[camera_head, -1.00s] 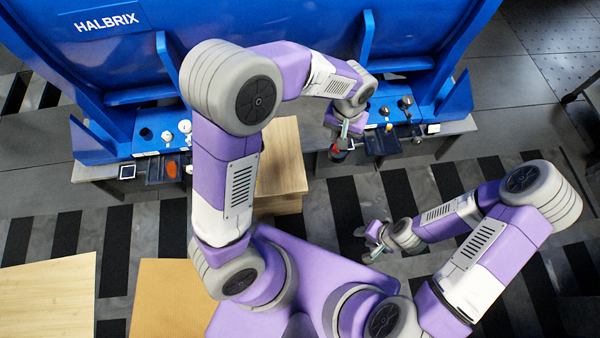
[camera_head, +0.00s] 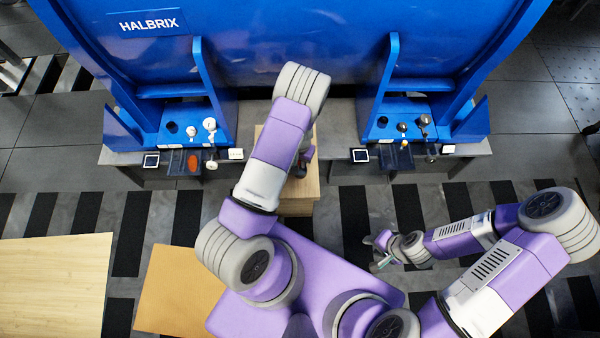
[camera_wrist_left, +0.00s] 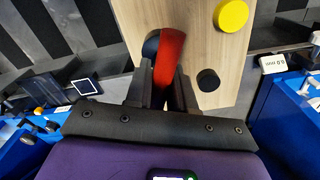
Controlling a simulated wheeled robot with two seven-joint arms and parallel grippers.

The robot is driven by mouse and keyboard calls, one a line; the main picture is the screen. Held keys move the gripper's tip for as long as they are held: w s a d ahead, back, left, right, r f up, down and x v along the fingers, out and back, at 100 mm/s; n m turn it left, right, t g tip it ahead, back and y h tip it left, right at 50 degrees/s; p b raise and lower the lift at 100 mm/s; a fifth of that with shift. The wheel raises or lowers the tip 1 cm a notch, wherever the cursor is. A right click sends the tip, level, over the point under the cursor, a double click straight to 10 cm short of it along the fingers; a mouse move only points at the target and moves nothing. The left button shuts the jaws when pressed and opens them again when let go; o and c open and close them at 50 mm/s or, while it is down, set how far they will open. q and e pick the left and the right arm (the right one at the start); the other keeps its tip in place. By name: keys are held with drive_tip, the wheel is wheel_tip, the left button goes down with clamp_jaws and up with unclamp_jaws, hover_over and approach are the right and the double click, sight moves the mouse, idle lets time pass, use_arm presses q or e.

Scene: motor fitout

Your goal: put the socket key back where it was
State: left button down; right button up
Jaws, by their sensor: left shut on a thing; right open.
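The socket key shows in the left wrist view as a thing with a red handle (camera_wrist_left: 170,62). My left gripper (camera_wrist_left: 163,88) is shut on it, over a pale wooden surface (camera_wrist_left: 215,60). I cannot tell whether the key touches that surface. In the head view my left gripper (camera_head: 302,165) is mostly hidden behind my own arm, over the wooden block (camera_head: 298,206) between the two blue stations. My right gripper (camera_head: 382,254) is open and empty above the striped floor, at the right of my base.
A yellow disc (camera_wrist_left: 231,15) and a black disc (camera_wrist_left: 208,80) are on the wooden surface. The left station (camera_head: 180,138) and right station (camera_head: 400,128) carry knobs and small dark trays. An orange oval (camera_head: 193,163) lies in the left tray. Wooden tables stand at lower left.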

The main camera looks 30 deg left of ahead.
sight(300, 169)
use_arm(q)
wheel_tip(300, 169, down, 7)
drive_tip(key=shift+w+r+b, duration=0.1)
drive_tip(key=shift+b, duration=1)
drive_tip(key=c, duration=1)
unclamp_jaws()
drive_tip(key=shift+o, duration=0.2)
